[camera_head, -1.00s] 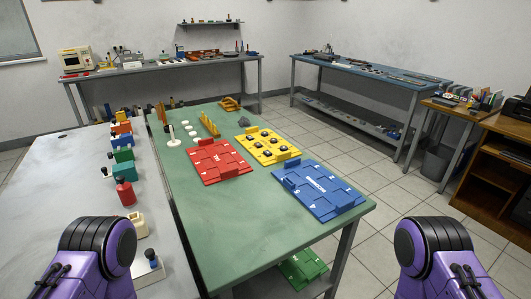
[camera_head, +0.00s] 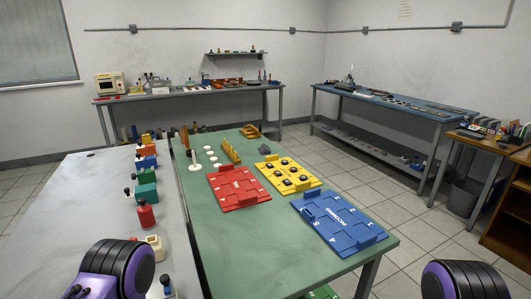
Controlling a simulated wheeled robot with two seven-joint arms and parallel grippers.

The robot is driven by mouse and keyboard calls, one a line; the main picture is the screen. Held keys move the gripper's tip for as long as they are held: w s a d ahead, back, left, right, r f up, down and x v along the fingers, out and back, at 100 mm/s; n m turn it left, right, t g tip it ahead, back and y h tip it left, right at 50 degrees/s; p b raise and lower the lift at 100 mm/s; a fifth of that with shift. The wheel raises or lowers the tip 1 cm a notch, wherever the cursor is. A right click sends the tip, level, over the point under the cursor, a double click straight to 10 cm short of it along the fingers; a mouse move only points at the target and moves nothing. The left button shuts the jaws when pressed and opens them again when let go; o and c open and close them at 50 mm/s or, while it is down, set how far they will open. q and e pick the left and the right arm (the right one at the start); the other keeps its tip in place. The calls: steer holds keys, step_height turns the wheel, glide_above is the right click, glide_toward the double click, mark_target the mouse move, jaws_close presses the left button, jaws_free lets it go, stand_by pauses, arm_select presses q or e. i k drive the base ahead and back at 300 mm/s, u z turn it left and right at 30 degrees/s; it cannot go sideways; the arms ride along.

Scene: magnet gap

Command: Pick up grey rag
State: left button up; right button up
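A small dark grey lump (camera_head: 264,149), which may be the grey rag, lies on the green table (camera_head: 262,228) just behind the yellow tray. It is too small to make out its cloth or folds. Both of my arms show only as purple and black links at the bottom left and bottom right. Neither gripper is in view, and nothing of mine is near the grey lump.
The green table holds a red tray (camera_head: 250,203), a yellow tray (camera_head: 298,187) and a blue tray (camera_head: 324,235). A grey-white table (camera_head: 80,220) at left carries several coloured blocks. Benches stand along the back walls. Tiled floor is clear right of the green table.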

mark_target(264, 148)
steer(key=z, duration=0.8)
steer(key=k, duration=1.05)
steer(key=z, duration=1.35)
steer(key=i, duration=2.75)
steer(key=u, duration=0.6)
steer(key=i, duration=1.25)
steer(key=u, duration=1.5)
steer(key=i, duration=0.95)
steer(key=u, duration=0.95)
